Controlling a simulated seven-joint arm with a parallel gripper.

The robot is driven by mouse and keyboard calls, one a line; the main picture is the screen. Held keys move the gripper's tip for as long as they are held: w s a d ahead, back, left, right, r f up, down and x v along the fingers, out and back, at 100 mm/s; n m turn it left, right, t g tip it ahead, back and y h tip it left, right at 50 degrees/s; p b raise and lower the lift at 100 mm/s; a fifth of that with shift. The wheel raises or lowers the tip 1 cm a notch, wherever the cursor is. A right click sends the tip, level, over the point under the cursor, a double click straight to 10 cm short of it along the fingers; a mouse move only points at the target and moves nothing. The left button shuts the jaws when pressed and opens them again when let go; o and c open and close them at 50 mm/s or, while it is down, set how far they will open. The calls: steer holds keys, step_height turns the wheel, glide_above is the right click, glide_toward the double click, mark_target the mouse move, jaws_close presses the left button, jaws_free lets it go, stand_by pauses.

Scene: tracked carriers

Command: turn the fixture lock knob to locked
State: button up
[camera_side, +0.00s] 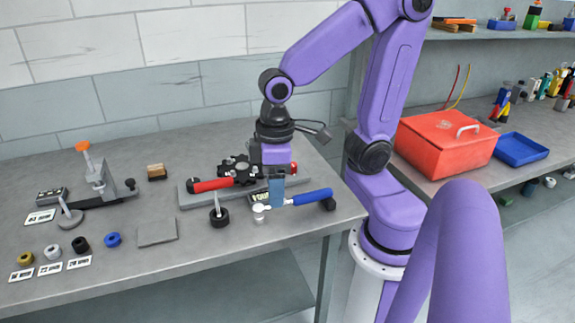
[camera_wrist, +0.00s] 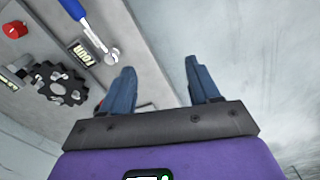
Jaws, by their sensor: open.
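A black lobed knob (camera_side: 240,166) sits on a grey fixture plate (camera_side: 190,199) on the bench. It also shows at the left of the wrist view (camera_wrist: 58,86). A small red round part (camera_wrist: 15,29) lies at the upper left there. I cannot tell for sure which is the lock knob, nor its setting. My gripper (camera_side: 277,188) points down at the right part of the fixture, right of the black knob. In the wrist view my gripper (camera_wrist: 160,66) has its two blue fingers wide apart, with nothing between them. The side view shows one finger clearly.
A blue handle (camera_side: 312,196) and a small display (camera_wrist: 85,52) are close to my fingers. A red handle (camera_side: 212,185) lies left of the knob. A black-based post (camera_side: 219,216) stands in front. A clamp stand (camera_side: 98,178) is at left. The bench front middle (camera_side: 190,245) is clear.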

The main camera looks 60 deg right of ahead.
steer(key=w+d+m, duration=1.2)
steer(key=d+m, duration=0.2)
steer(key=s+d+m, duration=0.2)
steer(key=d+m, duration=1)
steer(key=d, duration=0.5)
steer(key=f, duration=1.6)
steer(key=shift+a+f, duration=0.2)
steer(key=shift+f, duration=0.05)
steer(key=c, duration=1)
steer(key=shift+c, duration=0.2)
